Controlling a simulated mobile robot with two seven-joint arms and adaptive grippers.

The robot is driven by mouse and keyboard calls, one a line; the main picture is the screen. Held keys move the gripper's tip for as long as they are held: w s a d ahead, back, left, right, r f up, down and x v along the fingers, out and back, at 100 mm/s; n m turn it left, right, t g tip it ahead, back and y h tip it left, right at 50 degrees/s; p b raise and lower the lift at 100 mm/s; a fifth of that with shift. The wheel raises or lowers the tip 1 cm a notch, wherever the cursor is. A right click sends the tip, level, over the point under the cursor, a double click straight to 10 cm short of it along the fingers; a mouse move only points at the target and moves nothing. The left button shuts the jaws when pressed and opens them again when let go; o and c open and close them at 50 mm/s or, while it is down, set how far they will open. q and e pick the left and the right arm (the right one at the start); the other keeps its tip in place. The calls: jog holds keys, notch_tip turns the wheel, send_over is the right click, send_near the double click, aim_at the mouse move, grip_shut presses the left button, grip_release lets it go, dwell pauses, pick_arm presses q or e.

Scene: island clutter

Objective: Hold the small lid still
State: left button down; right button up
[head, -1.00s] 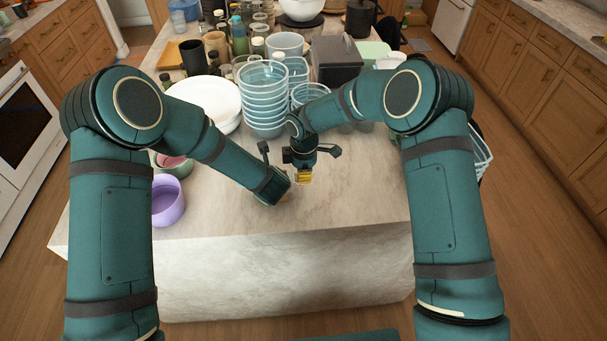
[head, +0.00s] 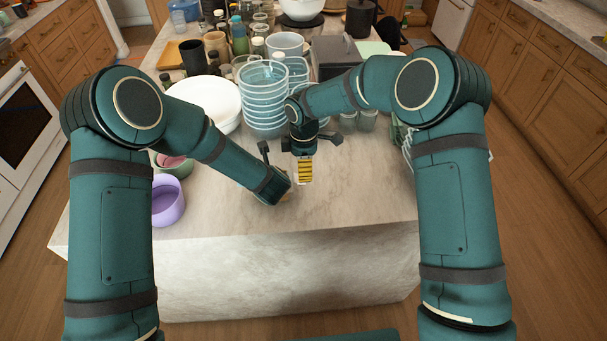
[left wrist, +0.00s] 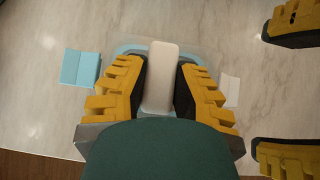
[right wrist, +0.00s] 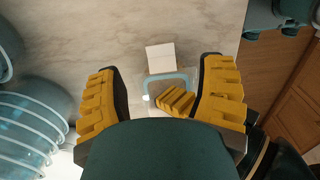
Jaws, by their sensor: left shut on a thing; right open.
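In the left wrist view a clear sheet with a pale blue rim, apparently the small lid (left wrist: 197,57), lies on the marble top. A pale bar (left wrist: 160,75), seemingly its handle, stands between the fingers of my left gripper (left wrist: 160,88), which is shut on it. In the head view my left gripper (head: 285,196) hides most of the lid. My right gripper (head: 305,173) is open and empty beside it. In the right wrist view the blue rim (right wrist: 184,80) shows between the open fingers of my right gripper (right wrist: 163,70), with a yellow left finger over it.
A light blue piece (left wrist: 80,68) and a white piece (left wrist: 230,90) lie on either side of the lid. Stacked clear containers (head: 265,108), a white bowl (head: 205,97) and a purple bowl (head: 168,201) stand behind and left. The front of the marble top is clear.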

notch_tip(320, 180, up, 8)
jog(key=shift+f, duration=0.15)
